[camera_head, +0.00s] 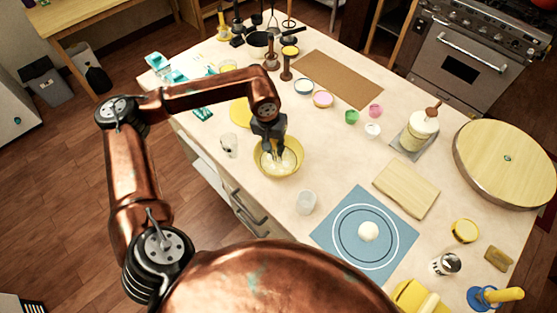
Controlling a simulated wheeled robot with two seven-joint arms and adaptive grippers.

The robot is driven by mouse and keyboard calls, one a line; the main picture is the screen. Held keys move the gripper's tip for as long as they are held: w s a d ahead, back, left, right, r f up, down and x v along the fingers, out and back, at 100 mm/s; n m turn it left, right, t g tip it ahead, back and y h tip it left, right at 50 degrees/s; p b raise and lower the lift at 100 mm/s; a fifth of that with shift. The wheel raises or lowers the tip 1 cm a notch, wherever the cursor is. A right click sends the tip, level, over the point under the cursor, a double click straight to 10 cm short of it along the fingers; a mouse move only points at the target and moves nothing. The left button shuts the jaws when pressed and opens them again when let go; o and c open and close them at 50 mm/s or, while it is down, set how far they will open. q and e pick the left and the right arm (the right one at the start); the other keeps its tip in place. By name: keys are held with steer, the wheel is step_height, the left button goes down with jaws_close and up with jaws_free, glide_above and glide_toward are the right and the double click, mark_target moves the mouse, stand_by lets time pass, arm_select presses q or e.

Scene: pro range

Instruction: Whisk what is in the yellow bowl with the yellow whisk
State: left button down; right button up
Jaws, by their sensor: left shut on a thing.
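The yellow bowl (296,168) stands on the table near its left edge, with pale, whitish contents (285,161) in it. My left gripper (274,148) points down over the bowl, its fingers reaching inside the rim. It is shut on a thin thing, apparently the yellow whisk, which is mostly hidden by the fingers and hard to tell from the contents. My right gripper is not in view.
A clear glass (306,202) and a second glass (229,145) stand close to the bowl. A wooden board (406,190) lies to the right. Small bowls (323,99) stand behind.

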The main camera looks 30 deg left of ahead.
arm_select(q)
steer(key=shift+w+a+b, duration=0.15)
steer(key=shift+w+b, duration=0.2)
steer(key=shift+b, duration=0.35)
stand_by(0.7)
steer(key=shift+b, duration=0.6)
stand_by(1.2)
